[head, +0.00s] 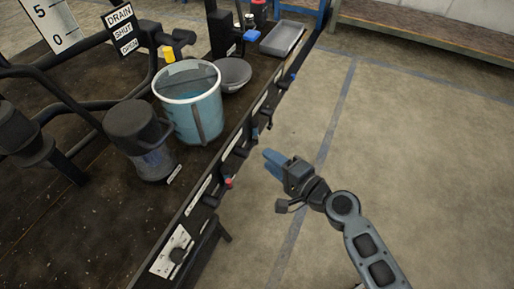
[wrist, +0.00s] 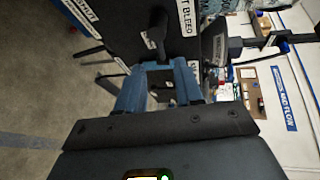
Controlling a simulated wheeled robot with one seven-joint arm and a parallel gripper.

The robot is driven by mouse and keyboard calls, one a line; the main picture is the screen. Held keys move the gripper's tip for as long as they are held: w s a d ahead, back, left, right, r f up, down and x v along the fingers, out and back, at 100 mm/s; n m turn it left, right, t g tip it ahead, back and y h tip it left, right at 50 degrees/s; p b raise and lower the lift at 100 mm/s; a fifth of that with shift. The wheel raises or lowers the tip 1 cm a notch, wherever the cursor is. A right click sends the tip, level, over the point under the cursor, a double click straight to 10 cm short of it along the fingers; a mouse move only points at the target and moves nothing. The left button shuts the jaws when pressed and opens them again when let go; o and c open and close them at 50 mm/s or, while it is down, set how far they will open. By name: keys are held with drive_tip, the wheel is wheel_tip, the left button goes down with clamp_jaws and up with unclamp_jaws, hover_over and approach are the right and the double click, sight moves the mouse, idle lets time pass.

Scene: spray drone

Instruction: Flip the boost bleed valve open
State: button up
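In the wrist view, a black lever handle (wrist: 156,32) stands out from a dark panel beside a white label (wrist: 188,17) whose visible part ends in "T BLEED". I take this for the boost bleed valve. My gripper (wrist: 160,68) has two blue fingers with a clear gap between them. The handle lies just past the fingertips, roughly in line with the gap, and I see no grip on it. In the head view my gripper (head: 273,160) is off the right side of the bench's front rail. Which rail lever there is the bleed valve I cannot tell.
The rail carries several small levers, one red-tipped (head: 228,182). A blue-filled bucket (head: 190,125), a dark lidded container (head: 140,135), a bowl (head: 233,72) and a grey tray (head: 283,38) stand on the bench. The floor (head: 400,150) to the right is clear.

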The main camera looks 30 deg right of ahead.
drive_tip(key=x, duration=0.7)
drive_tip(key=shift+w+a, duration=0.1)
drive_tip(key=shift+w, duration=0.05)
drive_tip(key=shift+c, duration=0.3)
clamp_jaws()
